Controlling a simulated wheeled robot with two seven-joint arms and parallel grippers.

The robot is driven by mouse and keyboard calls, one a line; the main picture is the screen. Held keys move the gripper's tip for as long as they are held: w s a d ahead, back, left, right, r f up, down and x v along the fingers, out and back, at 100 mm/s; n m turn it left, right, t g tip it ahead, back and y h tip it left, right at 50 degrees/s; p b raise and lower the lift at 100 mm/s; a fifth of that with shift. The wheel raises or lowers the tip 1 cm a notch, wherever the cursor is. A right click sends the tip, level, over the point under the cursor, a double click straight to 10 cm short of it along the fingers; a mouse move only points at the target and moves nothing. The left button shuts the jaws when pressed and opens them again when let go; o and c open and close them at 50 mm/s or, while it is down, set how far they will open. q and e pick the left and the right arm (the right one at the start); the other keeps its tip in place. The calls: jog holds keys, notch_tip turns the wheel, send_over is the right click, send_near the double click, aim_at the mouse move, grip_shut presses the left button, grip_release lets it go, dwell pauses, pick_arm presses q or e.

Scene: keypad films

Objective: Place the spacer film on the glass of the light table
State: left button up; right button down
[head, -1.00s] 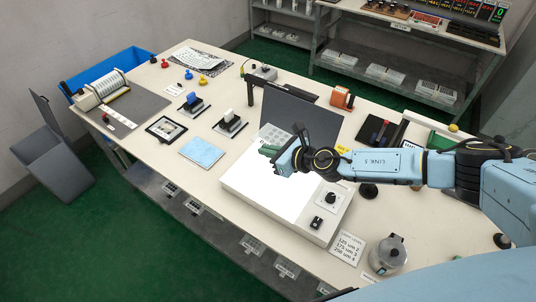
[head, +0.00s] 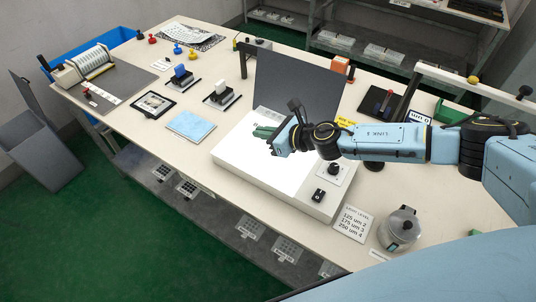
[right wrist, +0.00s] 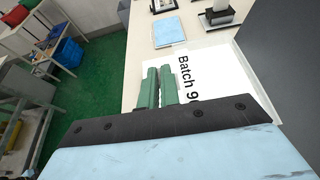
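The light table (head: 328,205) is a white box on the bench with a brightly lit glass top (head: 265,170). A pale sheet with a dotted grid (head: 267,114) shows at its back, partly behind my right gripper; I cannot tell whether it is the spacer film. My right gripper (head: 263,132) is over the back left part of the glass. In the right wrist view its green fingers (right wrist: 160,86) are close together, and no film shows clearly between them. Black print reading "Batch 9" (right wrist: 187,80) shows on the white area beside them. My left gripper is out of view.
A dark upright panel (head: 298,82) stands behind the glass. A light blue square (head: 192,126) and a framed picture (head: 153,104) lie to the left. A metal canister (head: 399,230) and a thickness card (head: 354,223) are at the front right.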

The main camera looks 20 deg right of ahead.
aim_at(264, 161)
notch_tip(264, 161, down, 10)
jog(key=b, duration=0.5)
jog(key=shift+r, duration=0.15)
jog(key=shift+s+f, duration=0.1)
jog(key=shift+f, duration=0.1)
jog(key=c, duration=1.6)
grip_release()
jog(key=shift+r, duration=0.1)
jog(key=shift+r, duration=0.25)
jog(key=v, duration=1)
jog(key=shift+s+d, duration=0.2)
jog(key=shift+s, duration=0.05)
jog(key=shift+s+d+r, duration=0.35)
jog(key=shift+s, duration=0.1)
